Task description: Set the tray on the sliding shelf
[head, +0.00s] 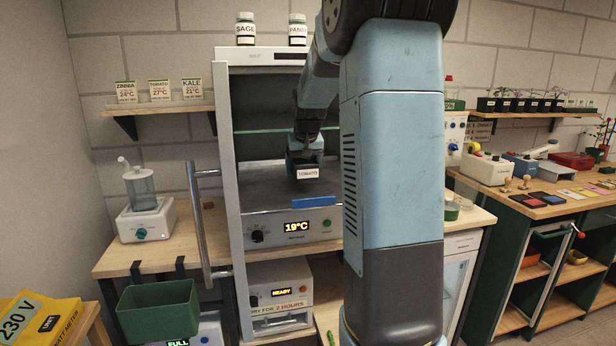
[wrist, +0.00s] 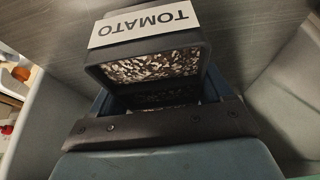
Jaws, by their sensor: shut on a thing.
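The tray (head: 308,173) is a small dark box with a white TOMATO label. In the wrist view the tray (wrist: 199,61) shows speckled brown and white contents. My gripper (head: 305,155) is shut on it, inside the open cabinet; its dark bar and blue parts fill the lower wrist view. The sliding shelf (head: 265,189) is a grey plate with a blue front handle (head: 314,202). The tray is over the middle of this plate, behind the handle. I cannot tell whether its underside touches the plate.
The cabinet (head: 228,165) has a glass shelf (head: 262,132) above the grey plate and a 19°C display below. A vertical door handle (head: 199,215) stands at its left. Jars (head: 246,28) stand on top. A green bin (head: 158,308) hangs at the lower left.

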